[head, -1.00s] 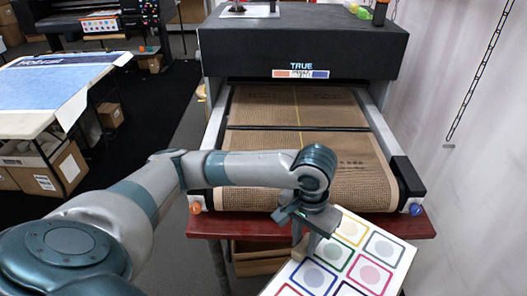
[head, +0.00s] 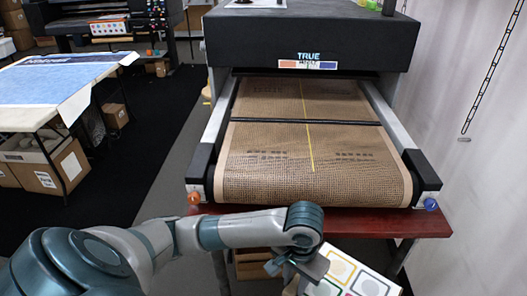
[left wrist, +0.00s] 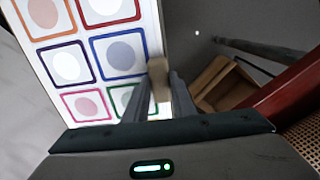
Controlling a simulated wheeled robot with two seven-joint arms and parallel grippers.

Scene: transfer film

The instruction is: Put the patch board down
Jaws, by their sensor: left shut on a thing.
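The patch board (head: 368,268) is a white panel with rows of coloured rounded squares, each around a pale disc. In the head view only its upper part shows, at the bottom edge in front of the red table. My left gripper (head: 296,283) is at its left edge. In the left wrist view the board (left wrist: 81,46) fills the upper left, and my left gripper (left wrist: 157,80) is shut on its edge beside a small tan block. What lies under the board is hidden. My right gripper is in neither view.
A conveyor dryer with a brown mesh belt (head: 311,165) stands on a red table (head: 385,222) just beyond the board. Open cardboard boxes (left wrist: 222,84) lie below the table. A table with blue sheets (head: 50,85) stands at left.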

